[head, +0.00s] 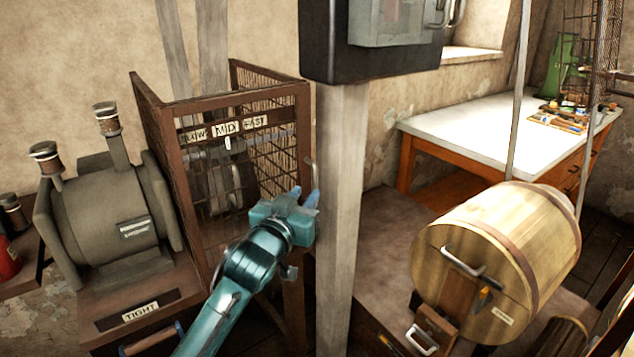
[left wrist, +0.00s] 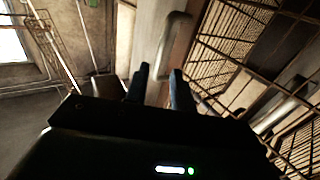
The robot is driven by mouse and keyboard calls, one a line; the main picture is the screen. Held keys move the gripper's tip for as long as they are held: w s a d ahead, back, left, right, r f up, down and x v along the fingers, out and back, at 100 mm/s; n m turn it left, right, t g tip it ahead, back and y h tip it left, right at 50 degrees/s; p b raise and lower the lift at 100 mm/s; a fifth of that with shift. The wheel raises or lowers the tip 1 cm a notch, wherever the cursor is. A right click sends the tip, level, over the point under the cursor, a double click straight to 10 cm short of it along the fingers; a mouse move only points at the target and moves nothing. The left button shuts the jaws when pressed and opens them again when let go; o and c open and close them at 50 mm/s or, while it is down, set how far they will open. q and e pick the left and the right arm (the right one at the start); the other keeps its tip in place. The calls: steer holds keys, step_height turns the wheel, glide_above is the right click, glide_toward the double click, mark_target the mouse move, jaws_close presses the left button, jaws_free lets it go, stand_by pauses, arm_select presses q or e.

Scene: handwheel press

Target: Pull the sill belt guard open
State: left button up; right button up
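The belt guard (head: 222,185) is a brown-framed cage with mesh sides and a clear front, labelled SLOW, MID and FAST, left of centre in the head view. It looks shut. A pale bar handle (head: 311,172) stands on its right front edge; it also shows in the left wrist view (left wrist: 175,45), beyond my fingertips. My left gripper (head: 308,198) is just below and in front of this handle. In the left wrist view its two dark fingers (left wrist: 157,85) are apart with nothing between them. My right gripper is not in view.
A grey motor (head: 105,220) stands left of the guard, above a TIGHT label (head: 141,311). A grey post (head: 340,200) rises close to the right of my gripper, under a dark box (head: 370,50). A wooden barrel (head: 500,250) and white-topped bench (head: 490,130) are farther right.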

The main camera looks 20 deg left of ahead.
mark_target(314, 184)
arm_select(q)
steer(key=w, duration=0.6)
steer(key=shift+w+d, duration=0.25)
steer(key=shift+d, duration=0.05)
jaws_close()
